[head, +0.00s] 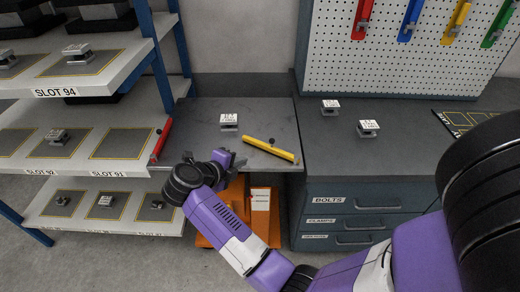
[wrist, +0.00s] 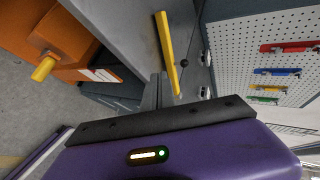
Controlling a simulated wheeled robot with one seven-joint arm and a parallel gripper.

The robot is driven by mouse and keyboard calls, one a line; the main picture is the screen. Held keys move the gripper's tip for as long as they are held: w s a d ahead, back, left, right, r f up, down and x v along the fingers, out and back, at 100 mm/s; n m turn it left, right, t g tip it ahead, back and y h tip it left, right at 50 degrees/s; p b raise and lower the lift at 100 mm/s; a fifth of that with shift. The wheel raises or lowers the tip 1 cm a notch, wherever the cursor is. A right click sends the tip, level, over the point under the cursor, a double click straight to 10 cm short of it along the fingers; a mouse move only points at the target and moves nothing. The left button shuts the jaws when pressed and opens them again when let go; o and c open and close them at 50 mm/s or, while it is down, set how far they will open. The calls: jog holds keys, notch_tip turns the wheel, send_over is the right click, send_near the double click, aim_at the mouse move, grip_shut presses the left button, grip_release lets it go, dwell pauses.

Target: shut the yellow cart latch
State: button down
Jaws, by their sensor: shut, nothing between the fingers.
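The yellow latch (head: 270,150) is a long yellow bar with a dark knob beside it. It lies at a slant across the front right part of a grey top (head: 195,120). In the wrist view the yellow bar (wrist: 166,48) runs down the picture, its near end close to my fingertips, and the dark knob (wrist: 184,63) shows to its right. My gripper (head: 232,158) is shut and empty, at the front of the grey top, left of the yellow bar. In the wrist view my gripper (wrist: 157,82) points towards the bar; I cannot tell whether they touch.
A red bar (head: 161,140) stands at the shelf's right side. An orange unit (head: 233,203) is below the grey top; its yellow knob shows in the wrist view (wrist: 43,68). A drawer bench (head: 390,180) stands right, under a pegboard (head: 400,60). A small labelled block (head: 229,121) sits behind the latch.

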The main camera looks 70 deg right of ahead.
jog(key=p, duration=0.1)
send_near(264, 148)
jog(key=x, duration=0.5)
jog(key=shift+s+a+f, duration=0.1)
jog(key=shift+s+f, duration=0.05)
jog(key=shift+f, duration=0.1)
jog(key=shift+d, duration=0.65)
jog(key=shift+d+f, duration=0.1)
jog(key=shift+d, duration=0.05)
